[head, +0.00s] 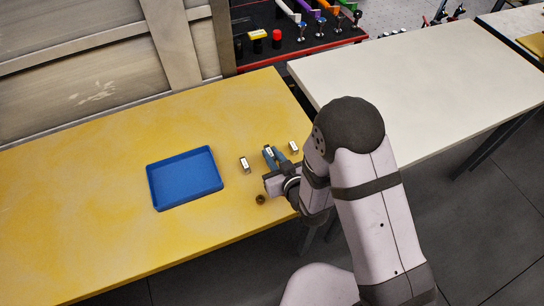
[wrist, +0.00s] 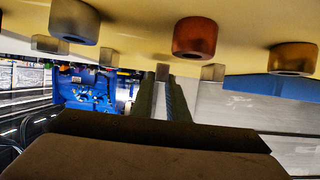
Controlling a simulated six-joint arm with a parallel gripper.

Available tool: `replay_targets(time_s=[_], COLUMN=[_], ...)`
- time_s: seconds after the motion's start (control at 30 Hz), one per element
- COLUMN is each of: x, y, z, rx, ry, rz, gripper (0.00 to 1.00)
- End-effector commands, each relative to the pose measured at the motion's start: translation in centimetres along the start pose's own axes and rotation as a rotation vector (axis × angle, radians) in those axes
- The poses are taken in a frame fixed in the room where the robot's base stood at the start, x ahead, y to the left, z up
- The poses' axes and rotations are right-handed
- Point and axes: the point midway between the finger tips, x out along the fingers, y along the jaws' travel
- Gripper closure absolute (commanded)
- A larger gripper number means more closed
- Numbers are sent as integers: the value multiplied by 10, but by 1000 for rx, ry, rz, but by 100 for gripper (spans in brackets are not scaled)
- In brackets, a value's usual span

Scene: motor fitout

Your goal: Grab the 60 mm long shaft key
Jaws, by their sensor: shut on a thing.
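My gripper (head: 270,157) is low over the yellow table, shut on a small grey key with a white label (head: 268,150). In the wrist view its two dark fingers (wrist: 162,92) reach forward, and the held key (wrist: 163,72) shows at their tips. Another key (head: 245,163) stands to the left, between my gripper and the blue tray; it also shows in the wrist view (wrist: 213,72). A further key (head: 293,147) stands to the right. The labels are too small to read, so the lengths cannot be told.
The empty blue tray (head: 153,191) lies left on the yellow table (head: 90,225). A brown round part (head: 260,199) is near my gripper; the wrist view shows several round parts, one reddish (wrist: 195,37). A white table (head: 420,75) adjoins at the right.

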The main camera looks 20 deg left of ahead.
Motion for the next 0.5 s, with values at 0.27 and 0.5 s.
replay_targets(time_s=[0.27,0.5], x=[-12,-24], y=[0,0], z=[-32,-61], rx=[0,0], ry=[8,8], rz=[0,0], gripper=[100,100])
